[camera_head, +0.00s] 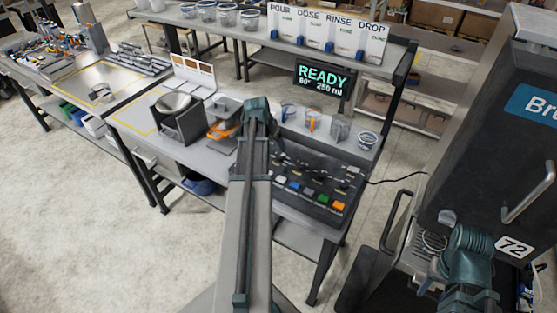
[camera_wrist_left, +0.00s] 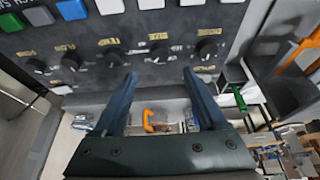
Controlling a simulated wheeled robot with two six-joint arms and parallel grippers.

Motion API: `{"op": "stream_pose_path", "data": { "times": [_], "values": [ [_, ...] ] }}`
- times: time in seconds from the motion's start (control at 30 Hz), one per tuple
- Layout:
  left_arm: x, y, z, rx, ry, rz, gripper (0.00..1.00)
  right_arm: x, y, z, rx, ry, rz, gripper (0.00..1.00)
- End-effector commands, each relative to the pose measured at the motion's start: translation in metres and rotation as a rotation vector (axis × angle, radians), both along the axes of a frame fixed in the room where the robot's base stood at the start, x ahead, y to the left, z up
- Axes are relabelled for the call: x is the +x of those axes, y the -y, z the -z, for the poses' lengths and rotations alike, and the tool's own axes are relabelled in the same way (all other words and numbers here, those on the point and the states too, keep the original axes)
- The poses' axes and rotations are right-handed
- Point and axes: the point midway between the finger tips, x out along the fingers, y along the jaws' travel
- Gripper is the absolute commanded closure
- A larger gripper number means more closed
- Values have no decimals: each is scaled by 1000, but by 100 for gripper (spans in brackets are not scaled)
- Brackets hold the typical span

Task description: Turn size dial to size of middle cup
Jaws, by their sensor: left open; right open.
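The control panel (camera_head: 310,188) shows in the head view with a row of dials and coloured buttons. In the left wrist view, black dials sit under small labels on the dark panel. The size dial (camera_wrist_left: 158,52) lies just beyond the tips of my left gripper (camera_wrist_left: 160,80), which is open with nothing between its fingers. In the head view my left arm hides that gripper. A clear blue-rimmed cup (camera_head: 367,140), a grey cup-like item (camera_head: 340,128) and an orange-marked item (camera_head: 312,121) stand behind the panel. Which is the middle cup is unclear. My right gripper is hidden.
A display (camera_head: 322,78) reads READY and 250 ml. Several cups (camera_head: 228,14) stand on the back shelf. A dark machine (camera_head: 500,130) with metal handles stands at the right. A grey bowl-like holder (camera_head: 176,112) stands left of my arm.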

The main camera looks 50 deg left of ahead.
Motion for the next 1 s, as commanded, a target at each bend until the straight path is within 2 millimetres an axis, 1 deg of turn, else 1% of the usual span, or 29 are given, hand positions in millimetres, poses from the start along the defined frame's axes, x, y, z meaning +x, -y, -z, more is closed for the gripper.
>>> {"op": "stream_pose_path", "data": {
  "times": [0.03,0.4,0.5,0.67,0.93,1.0],
  "values": [
    [4,-1,16,0,0,1,26,0,0,16,0,0,-2,50],
    [25,-7,67,0,0,1,26,0,0,67,0,0,0,50],
    [30,-8,78,0,0,1,26,0,0,78,0,0,1,50],
    [33,-9,84,0,0,0,26,0,0,84,0,0,1,50],
    [34,-9,83,0,0,0,26,0,0,83,0,0,1,50],
    [34,-9,83,0,0,0,39,0,0,83,0,0,1,50]
  ]
}}
